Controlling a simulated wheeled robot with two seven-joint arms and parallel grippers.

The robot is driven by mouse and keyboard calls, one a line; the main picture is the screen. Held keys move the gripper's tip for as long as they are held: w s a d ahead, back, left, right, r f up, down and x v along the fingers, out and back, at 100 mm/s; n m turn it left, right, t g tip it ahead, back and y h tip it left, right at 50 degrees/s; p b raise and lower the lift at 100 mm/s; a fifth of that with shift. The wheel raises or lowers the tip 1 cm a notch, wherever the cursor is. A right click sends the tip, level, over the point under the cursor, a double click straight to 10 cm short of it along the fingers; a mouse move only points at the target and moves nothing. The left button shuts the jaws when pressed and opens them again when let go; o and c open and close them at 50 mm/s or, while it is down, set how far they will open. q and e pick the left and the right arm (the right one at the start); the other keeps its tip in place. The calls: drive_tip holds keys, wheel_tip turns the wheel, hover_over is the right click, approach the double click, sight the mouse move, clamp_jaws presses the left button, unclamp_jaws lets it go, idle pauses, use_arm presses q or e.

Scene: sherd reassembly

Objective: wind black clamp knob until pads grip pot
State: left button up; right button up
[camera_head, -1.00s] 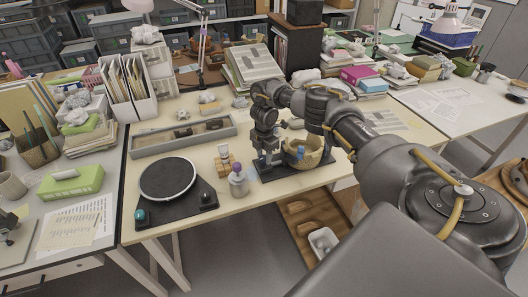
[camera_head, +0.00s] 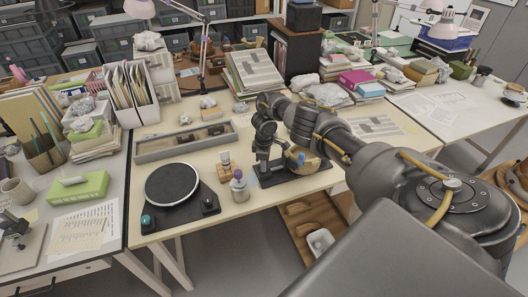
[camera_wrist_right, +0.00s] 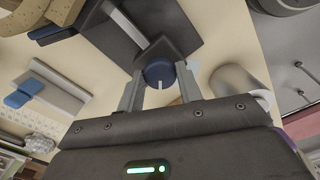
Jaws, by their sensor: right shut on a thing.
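The pot (camera_head: 308,163), a tan broken bowl, sits in a clamp on a black base (camera_head: 290,177) near the front edge of the table. In the right wrist view a tan curved part of the pot (camera_wrist_right: 62,10) shows at the top left. The dark blue-black clamp knob (camera_wrist_right: 160,73) with a white mark is between the fingertips of my right gripper (camera_wrist_right: 160,82), which is shut on it. In the head view the right gripper (camera_head: 262,168) stands upright left of the pot. Whether the pads touch the pot is hidden. My left gripper is not in view.
Further left is a black turntable (camera_head: 172,185). A long grey tray (camera_head: 150,155) lies behind. An open wooden drawer (camera_head: 297,232) is below the table edge.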

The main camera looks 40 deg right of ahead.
drive_tip(key=shift+m+p, duration=0.3)
drive_tip(key=shift+m, duration=0.6)
drive_tip(key=o, duration=1)
wheel_tip(320, 180, up, 11)
drive_tip(key=p, duration=0.4)
drive_tip(key=shift+f, duration=0.1)
